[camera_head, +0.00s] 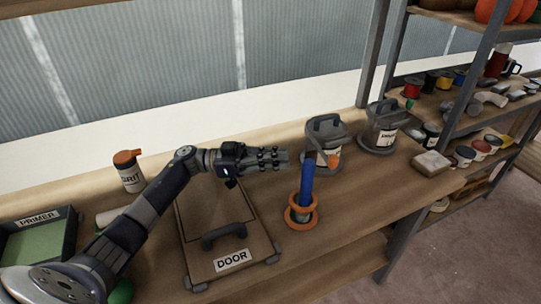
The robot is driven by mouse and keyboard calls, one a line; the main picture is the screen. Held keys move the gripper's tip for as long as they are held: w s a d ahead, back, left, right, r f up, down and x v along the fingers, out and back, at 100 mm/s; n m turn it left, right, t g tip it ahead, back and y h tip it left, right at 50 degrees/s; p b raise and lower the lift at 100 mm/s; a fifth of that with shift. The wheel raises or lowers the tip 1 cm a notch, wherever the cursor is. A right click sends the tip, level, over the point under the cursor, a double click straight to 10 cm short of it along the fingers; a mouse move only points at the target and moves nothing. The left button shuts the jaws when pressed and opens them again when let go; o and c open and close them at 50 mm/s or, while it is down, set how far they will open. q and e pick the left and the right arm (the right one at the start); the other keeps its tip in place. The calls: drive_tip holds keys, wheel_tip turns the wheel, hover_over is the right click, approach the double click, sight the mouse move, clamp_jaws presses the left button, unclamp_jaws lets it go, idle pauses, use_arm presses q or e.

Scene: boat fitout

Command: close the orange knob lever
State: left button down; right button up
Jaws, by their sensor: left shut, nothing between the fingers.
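The orange knob (334,160) sits low on the front of a grey lidded canister (325,129) on the wooden bench. A grey lever-like part runs beside the knob, but it is too small to tell its exact position. My left gripper (284,159) is shut and empty. It points right toward the canister and appears apart from it, to the left of the knob. My right gripper is not in view.
A blue cylinder (306,184) stands in an orange ringed holder (301,216) in front of the canister. A second canister (382,128) stands to the right. A DOOR panel (231,238) lies below my arm. A shelf post (372,50) rises behind.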

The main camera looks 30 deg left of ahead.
sight(331, 157)
use_arm(q)
drive_tip(key=p+x, duration=0.1)
drive_tip(key=x, duration=0.7)
drive_tip(key=shift+w+r, duration=0.1)
drive_tip(key=shift+w+d+p, duration=0.25)
drive_tip(key=shift+d+p, duration=0.1)
drive_tip(key=shift+d, duration=0.15)
drive_tip(key=shift+w+d, duration=0.1)
drive_tip(key=shift+d, duration=0.05)
